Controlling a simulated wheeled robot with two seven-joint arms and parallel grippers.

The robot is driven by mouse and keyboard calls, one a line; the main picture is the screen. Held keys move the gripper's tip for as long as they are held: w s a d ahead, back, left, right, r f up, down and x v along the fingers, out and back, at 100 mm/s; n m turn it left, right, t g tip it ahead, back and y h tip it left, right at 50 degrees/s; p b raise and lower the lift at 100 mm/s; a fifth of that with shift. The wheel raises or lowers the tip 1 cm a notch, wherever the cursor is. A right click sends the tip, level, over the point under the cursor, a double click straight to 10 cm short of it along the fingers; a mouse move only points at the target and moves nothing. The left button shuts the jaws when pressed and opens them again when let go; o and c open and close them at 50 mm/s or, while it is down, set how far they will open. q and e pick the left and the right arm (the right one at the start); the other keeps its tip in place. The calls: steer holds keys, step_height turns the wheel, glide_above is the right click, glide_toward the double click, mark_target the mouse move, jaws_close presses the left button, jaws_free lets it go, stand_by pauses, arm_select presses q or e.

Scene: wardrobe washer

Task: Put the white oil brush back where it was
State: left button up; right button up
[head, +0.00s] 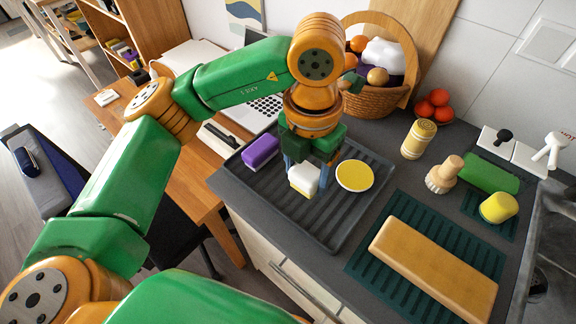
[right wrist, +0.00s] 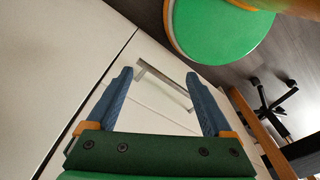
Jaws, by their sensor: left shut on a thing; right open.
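My left gripper (head: 306,180) points down over the dark ribbed tray (head: 345,235). Its blue fingers are shut on a small white block with a yellow lower part (head: 303,179), low over the tray; whether it touches the tray I cannot tell. Which thing is the white oil brush is not certain: a white piece with a handle (head: 551,149) stands at the far right by a white square plate. My right gripper (right wrist: 166,100) shows in the right wrist view, open and empty, facing a pale cabinet front with a metal handle (right wrist: 163,82).
A purple sponge (head: 261,151) and a yellow round dish (head: 354,176) lie on the tray beside the gripper. Right of it are a yellow can (head: 418,139), a wooden-handled brush (head: 444,175), a green block (head: 490,174), a yellow cup (head: 498,208) and a wooden board (head: 433,268). A fruit basket (head: 376,100) stands behind.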

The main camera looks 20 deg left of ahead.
arm_select(q)
steer(key=w+a+f, duration=0.1)
steer(key=f, duration=0.1)
steer(key=w+a+f, duration=0.1)
steer(key=w+f, duration=0.1)
steer(key=w+a+f, duration=0.2)
steer(key=shift+w+a+f+b, duration=0.1)
steer(key=shift+f+b, duration=0.15)
steer(key=shift+b, duration=0.05)
step_height(320, 180, down, 2)
steer(key=shift+w+f+p, duration=0.1)
steer(key=shift+f+p, duration=0.1)
steer(key=shift+p, duration=0.6)
steer(key=shift+f, duration=0.4)
arm_select(e)
steer(key=shift+w+a+r, duration=0.1)
steer(key=shift+a+r, duration=0.3)
steer(key=shift+r, duration=0.35)
arm_select(q)
steer(key=shift+a+f, duration=0.1)
steer(key=shift+f, duration=0.1)
arm_select(e)
steer(key=shift+f, duration=0.1)
